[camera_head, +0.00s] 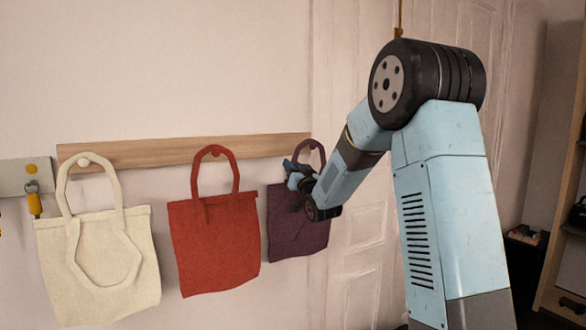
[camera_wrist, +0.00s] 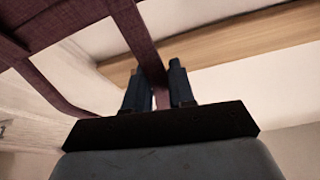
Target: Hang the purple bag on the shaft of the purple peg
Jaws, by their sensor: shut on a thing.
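The purple bag (camera_head: 298,230) is upright at the right end of the wooden rail, its handle loop (camera_head: 321,152) rising to rail height. My gripper (camera_head: 292,174) is at the bag's top, at the left of the loop. In the wrist view, my gripper (camera_wrist: 156,72) is shut on a purple handle strap (camera_wrist: 137,35), which passes between its two fingers. A small knob, perhaps the purple peg (camera_head: 311,146), shows inside the top of the loop. I cannot tell whether the handle rests on its shaft. My wrist hides part of the bag.
The wooden rail (camera_head: 140,155) runs along the wall. A red bag (camera_head: 215,245) hangs from it left of the purple bag, and a cream bag (camera_head: 95,270) hangs farther left. A panelled door (camera_head: 365,245) is behind my arm.

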